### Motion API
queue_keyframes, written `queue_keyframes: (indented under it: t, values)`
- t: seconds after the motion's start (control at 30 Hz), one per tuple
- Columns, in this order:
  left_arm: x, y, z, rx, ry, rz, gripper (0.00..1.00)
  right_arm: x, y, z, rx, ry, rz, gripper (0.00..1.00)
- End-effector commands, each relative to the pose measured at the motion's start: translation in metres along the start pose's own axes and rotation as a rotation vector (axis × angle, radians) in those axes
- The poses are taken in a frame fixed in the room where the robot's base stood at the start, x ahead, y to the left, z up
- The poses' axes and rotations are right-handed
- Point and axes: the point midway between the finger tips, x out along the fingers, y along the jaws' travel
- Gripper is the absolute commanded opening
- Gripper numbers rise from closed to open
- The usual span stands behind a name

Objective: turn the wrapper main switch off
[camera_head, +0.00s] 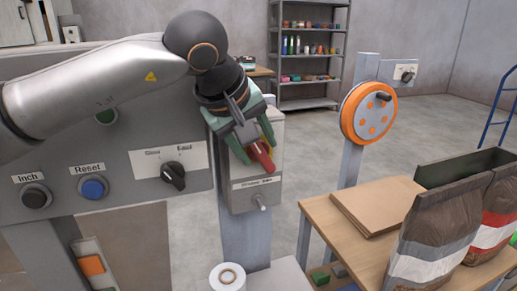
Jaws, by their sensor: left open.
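The wrapper main switch is a red handle (263,158) with some yellow behind it, on the front of a grey box (241,194) on a post. A label below the handle seems to read "Wrapper Main", though it is small. My left gripper (255,147) comes in from the upper left, in front of the box. It is open, with its green fingers at the red handle. The gripper hides the upper part of the switch, so I cannot tell whether the fingers touch it or its exact setting. My right gripper is not in view.
Left of the box, a grey panel carries a black selector knob (173,175), a blue Reset button (93,188) and a black Inch button (36,196). A small toggle (259,201) sits below the label. Right are an orange-rimmed wheel (369,113) and a wooden table (318,212) with bags.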

Motion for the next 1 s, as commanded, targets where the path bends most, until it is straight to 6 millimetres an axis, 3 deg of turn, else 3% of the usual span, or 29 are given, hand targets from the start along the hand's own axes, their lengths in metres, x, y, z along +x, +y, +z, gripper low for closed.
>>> queue_keyframes:
  t: [0.3, 0.5, 1.0]
  values:
    - [-0.072, 0.001, -0.001, 0.0, 0.004, 0.004, 0.55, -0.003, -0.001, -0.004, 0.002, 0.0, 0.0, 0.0]
    - [-0.099, 0.0, -0.001, 0.0, 0.003, 0.003, 0.55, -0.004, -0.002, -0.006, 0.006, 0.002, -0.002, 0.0]
    - [-0.104, 0.002, 0.002, 0.002, -0.01, 0.012, 0.55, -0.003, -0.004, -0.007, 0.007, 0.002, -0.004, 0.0]
